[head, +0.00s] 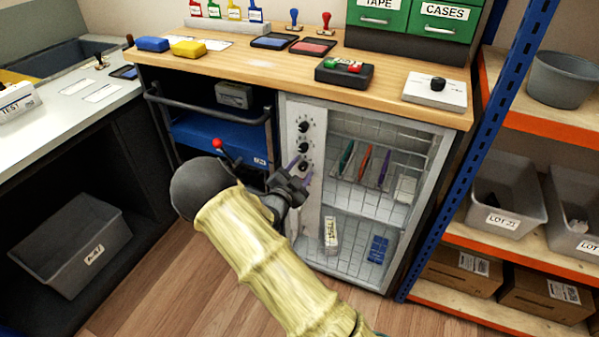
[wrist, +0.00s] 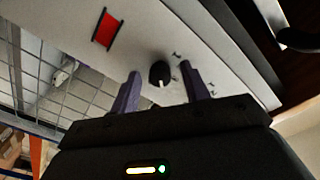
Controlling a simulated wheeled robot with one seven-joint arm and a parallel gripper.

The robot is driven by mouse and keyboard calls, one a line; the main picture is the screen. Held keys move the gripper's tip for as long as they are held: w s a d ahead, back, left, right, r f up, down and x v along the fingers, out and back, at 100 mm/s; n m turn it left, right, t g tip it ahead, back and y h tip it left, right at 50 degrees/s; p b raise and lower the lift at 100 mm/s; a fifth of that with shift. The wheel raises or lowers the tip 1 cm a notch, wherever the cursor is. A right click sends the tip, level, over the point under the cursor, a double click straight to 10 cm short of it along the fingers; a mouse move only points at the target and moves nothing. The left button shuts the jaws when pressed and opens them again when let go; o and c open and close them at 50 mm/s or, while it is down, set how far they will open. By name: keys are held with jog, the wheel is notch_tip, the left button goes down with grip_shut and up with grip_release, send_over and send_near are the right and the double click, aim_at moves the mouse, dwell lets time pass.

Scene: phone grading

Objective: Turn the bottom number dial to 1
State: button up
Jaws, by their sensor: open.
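The bottom number dial (head: 303,165) is the lowest of three black knobs on the white panel at the left of the wire-shelved cabinet. In the wrist view the dial (wrist: 159,73) is a black knob with a pale pointer mark, and small dark marks lie beside it. My gripper (head: 300,171) is at the panel. Its two purple fingers are open, one on each side of the dial; it also shows in the wrist view (wrist: 161,70). A gap shows between each finger and the knob. The numbers are too small to read.
The middle dial (head: 302,146) and top dial (head: 304,126) sit close above. A red rectangle (wrist: 106,29) is on the panel. The wooden bench top (head: 390,92) overhangs the cabinet. A cart handle (head: 205,112) is left of my gripper, and a blue shelf post (head: 480,150) stands right.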

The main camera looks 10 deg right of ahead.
jog(key=c, duration=1)
